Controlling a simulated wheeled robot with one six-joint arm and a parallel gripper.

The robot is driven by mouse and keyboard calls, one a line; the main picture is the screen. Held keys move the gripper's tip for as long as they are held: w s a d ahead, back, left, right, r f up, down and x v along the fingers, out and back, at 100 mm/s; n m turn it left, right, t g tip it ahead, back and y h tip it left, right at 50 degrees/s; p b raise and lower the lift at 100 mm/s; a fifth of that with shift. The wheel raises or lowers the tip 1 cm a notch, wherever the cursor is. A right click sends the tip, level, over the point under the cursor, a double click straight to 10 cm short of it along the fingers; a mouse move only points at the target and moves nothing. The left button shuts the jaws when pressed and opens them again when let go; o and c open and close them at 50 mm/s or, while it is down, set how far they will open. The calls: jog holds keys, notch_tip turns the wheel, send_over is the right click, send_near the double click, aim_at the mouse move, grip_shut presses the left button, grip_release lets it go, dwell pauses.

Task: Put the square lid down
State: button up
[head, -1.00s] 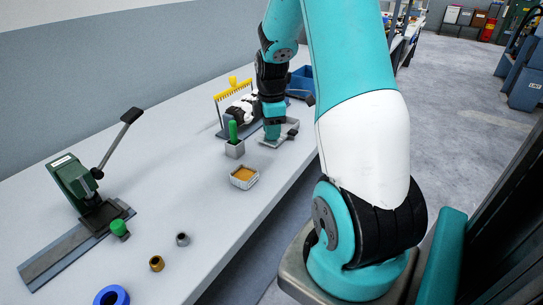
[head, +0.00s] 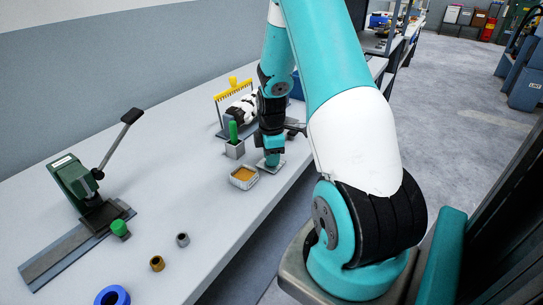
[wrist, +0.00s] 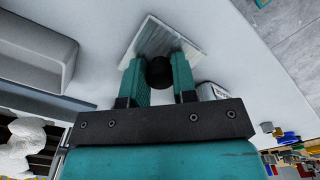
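The square lid (wrist: 187,39) is a thin pale plate with a dark round knob (wrist: 159,72). My gripper (wrist: 159,78) is shut on the knob, one teal finger on each side. In the head view my gripper (head: 271,160) points down over the near bench edge, with the lid (head: 279,165) low under it. I cannot tell whether the lid touches the bench. A small square container with orange-brown contents (head: 243,177) stands just left of the lid, with its top uncovered.
A grey block with a green peg (head: 234,148) stands behind the container. Beyond are a yellow-toothed rack (head: 232,91) and a black-and-white bundle (head: 241,108). A green lever press (head: 76,188), rings and a blue roll (head: 111,296) lie nearer. Bench between is bare.

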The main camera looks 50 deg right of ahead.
jog(key=o, duration=0.5)
jog(key=shift+c, duration=0.2)
notch_tip(320, 180, up, 12)
jog(key=w+a+r, duration=0.2)
jog(key=a+r, duration=0.1)
jog(key=a, duration=0.7)
jog(key=s+a+r+m+t+y, duration=0.1)
jog(key=s+a+r, duration=0.1)
jog(key=a, duration=0.5)
jog(key=s+a+r+y, duration=0.1)
jog(key=a+r, duration=0.1)
jog(key=a, duration=0.5)
jog(key=s+a+r+m+g+y, duration=0.1)
jog(key=s+a+r+m+y, duration=0.1)
jog(key=s+a, duration=1.2)
jog(key=shift+a+r+b, duration=0.2)
jog(key=shift+r+b, duration=0.15)
jog(key=shift+r, duration=0.05)
jog(key=shift+s, duration=0.1)
